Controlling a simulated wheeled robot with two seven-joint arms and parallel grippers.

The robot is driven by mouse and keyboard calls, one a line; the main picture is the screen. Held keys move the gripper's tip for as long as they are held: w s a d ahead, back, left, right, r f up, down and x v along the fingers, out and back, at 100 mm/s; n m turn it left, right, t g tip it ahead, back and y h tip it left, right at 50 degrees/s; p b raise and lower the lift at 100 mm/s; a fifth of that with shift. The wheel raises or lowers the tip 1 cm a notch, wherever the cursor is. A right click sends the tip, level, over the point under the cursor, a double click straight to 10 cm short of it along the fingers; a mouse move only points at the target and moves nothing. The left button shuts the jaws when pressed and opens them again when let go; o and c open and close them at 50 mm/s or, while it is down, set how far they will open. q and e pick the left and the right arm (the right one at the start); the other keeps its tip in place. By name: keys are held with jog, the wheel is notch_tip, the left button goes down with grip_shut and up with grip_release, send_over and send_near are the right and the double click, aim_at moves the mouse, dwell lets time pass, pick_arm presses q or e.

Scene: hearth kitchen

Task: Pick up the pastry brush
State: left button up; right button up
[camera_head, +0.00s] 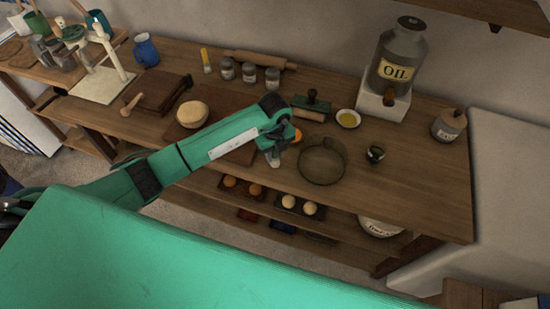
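I cannot make out the pastry brush for certain. A small yellow and pale upright item (206,61) stands at the back of the wooden counter, left of the grey jars; it may be the brush. A short wooden-handled item (131,105) lies by the dark board at the left and could also be it. My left gripper (275,159) points down over the counter's front edge, left of the round sieve-like ring (322,161). It is well away from both items. Its fingers are small and dark, so I cannot tell whether they are open. My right gripper is out of view.
A rolling pin (262,60), grey jars (250,72), a dough ball (192,114), an oil can (398,57), a small yellow-filled bowl (348,118) and a dark cup (376,153) stand on the counter (425,180). Its right front is clear. A lower shelf holds several round items.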

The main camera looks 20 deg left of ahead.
pick_arm(q)
grip_shut()
